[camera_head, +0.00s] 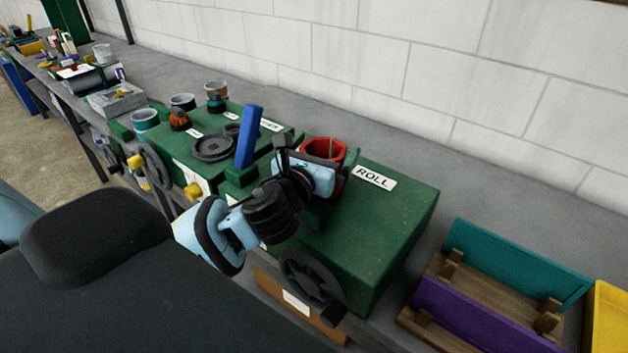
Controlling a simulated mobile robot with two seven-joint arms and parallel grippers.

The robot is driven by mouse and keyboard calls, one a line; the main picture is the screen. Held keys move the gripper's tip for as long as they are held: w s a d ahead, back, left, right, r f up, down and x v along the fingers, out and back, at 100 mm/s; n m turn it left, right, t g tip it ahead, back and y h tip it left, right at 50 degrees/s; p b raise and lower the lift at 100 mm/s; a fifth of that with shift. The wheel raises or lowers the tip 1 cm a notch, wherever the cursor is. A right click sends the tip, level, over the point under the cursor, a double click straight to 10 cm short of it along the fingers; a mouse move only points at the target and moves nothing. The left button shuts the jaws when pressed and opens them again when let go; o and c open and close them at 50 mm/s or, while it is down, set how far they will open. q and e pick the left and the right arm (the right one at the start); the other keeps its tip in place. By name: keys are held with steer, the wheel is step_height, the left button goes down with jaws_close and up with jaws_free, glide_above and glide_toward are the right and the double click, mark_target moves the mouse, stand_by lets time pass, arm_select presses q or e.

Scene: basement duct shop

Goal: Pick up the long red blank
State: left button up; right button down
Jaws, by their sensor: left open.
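A red, open-topped, many-sided tube (336,150) stands at the back of the green machine labelled ROLL (395,215). It is the only large red thing I see; I cannot tell whether it is the long red blank. My left gripper (305,165) is open, just in front of the red tube and overlapping it in the picture. Its wrist hides part of the tube and the machine top. I cannot tell whether the fingers touch the tube. My right gripper is not in view.
A blue bar (248,137) stands upright left of my gripper. A handwheel (312,275) is on the machine's front. At right are a wooden rack (480,290) with teal (515,262) and purple (475,318) panels, and a yellow piece (608,318). Pots and tools fill the bench's far left.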

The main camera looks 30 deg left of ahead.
arm_select(q)
steer(key=c, duration=1.1)
step_height(320, 180, up, 10)
